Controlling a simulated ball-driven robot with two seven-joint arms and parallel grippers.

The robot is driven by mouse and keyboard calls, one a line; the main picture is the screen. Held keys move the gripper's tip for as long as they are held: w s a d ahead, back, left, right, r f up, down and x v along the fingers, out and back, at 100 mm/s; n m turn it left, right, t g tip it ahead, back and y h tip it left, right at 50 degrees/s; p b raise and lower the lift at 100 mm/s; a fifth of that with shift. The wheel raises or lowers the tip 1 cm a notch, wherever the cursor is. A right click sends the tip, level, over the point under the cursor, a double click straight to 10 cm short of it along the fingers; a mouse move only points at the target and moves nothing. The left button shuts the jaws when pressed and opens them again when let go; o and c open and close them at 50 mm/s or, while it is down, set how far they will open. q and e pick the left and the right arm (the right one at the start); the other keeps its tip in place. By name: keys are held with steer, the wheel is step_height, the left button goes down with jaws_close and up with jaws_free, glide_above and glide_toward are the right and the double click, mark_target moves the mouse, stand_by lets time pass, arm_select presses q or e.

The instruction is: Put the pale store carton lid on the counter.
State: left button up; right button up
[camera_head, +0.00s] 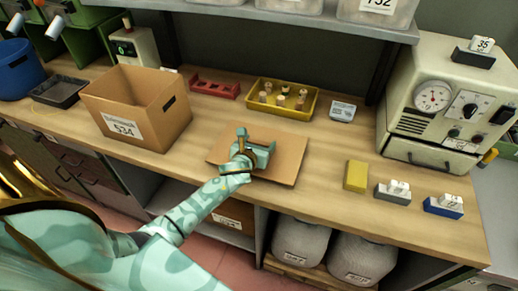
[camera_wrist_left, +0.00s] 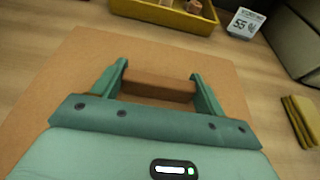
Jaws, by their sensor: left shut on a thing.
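The pale store carton lid (camera_head: 285,163) is a flat tan board with a darker brown bar-shaped handle (camera_wrist_left: 158,84) on top. In the head view it is at the middle of the counter (camera_head: 335,160), near the front edge; I cannot tell whether it touches the surface. My left gripper (camera_head: 256,148) is above the lid, shut on its handle, with one finger at each end of the bar in the left wrist view. The gripper hides part of the lid. The carton (camera_head: 120,112) labelled 534 stands open-topped to the left. My right gripper is out of view.
A yellow tray (camera_head: 255,107) with several corks and a red rack (camera_head: 215,88) stand behind the lid. A small card sign (camera_head: 343,111) is at the back right. A yellow block (camera_head: 356,176) and two small labelled blocks sit right. A dial machine (camera_head: 440,105) stands far right.

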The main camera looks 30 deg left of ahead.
arm_select(q)
steer(key=shift+f, duration=0.8)
steer(key=shift+r, duration=0.2)
steer(key=shift+f, duration=0.2)
steer(key=o, duration=1)
steer(key=shift+r, duration=0.1)
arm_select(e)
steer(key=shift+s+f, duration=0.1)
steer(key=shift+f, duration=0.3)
arm_select(q)
steer(key=shift+r, duration=0.2)
steer(key=p+v, duration=0.3)
steer(key=v, duration=0.9)
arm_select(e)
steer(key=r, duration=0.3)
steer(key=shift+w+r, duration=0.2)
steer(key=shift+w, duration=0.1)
